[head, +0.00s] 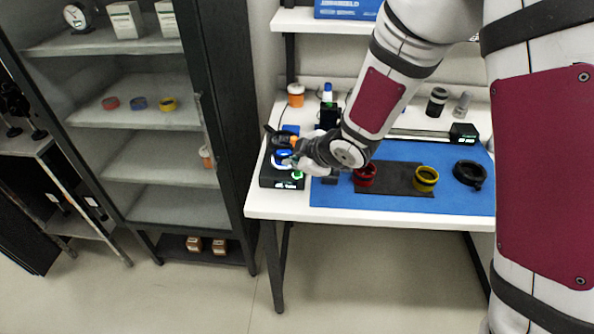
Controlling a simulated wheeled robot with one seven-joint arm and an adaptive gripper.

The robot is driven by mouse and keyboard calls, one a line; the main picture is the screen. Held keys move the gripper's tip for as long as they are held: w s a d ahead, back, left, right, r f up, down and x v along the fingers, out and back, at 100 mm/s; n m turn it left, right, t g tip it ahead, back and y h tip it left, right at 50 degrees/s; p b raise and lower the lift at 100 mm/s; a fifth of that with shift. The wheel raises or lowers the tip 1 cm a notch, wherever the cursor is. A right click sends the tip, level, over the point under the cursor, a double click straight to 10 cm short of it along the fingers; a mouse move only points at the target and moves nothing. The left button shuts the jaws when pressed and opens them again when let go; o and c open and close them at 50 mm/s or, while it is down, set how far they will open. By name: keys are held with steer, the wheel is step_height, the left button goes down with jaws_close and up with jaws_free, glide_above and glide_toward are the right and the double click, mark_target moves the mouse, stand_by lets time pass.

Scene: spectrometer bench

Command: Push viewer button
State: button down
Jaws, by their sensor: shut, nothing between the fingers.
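A black device box (268,181) stands at the left end of the white bench. It has a lit blue-white ring (279,160), a green-lit part (297,174) and a small green display on its front edge. I cannot tell which of these is the viewer button. My gripper (288,159) reaches in from the right, shut and empty, with its tips over the top of the box, close to the lit ring. Whether the tips touch the box cannot be seen. My gripper and wrist hide part of the box's right side.
A blue mat (455,208) lies on the bench (262,207), with a red ring (364,176), a yellow ring (425,179) and a black ring (469,173). An orange-and-white container (296,94) stands behind the box. A dark-framed cabinet (222,90) stands close on the left.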

mark_target(296, 174)
steer(key=shift+r+p, duration=2.15)
steer(key=shift+r, duration=0.85)
steer(key=s+d+r+m+t+h, duration=0.1)
steer(key=s+d+r+m+h, duration=0.25)
steer(key=d+r, duration=0.5)
steer(key=s+d+r+m+h, duration=0.2)
steer(key=s+d+r+m, duration=0.25)
steer(key=d+r, duration=0.35)
steer(key=s+d+r+m+g, duration=0.1)
steer(key=s+d+m, duration=0.2)
steer(key=s, duration=0.8)
steer(key=s+d+r+m+g, duration=0.1)
steer(key=s+m, duration=0.5)
steer(key=s, duration=0.6)
steer(key=shift+s+d+r+g, duration=0.3)
steer(key=shift+d+r, duration=0.5)
steer(key=shift+d, duration=0.15)
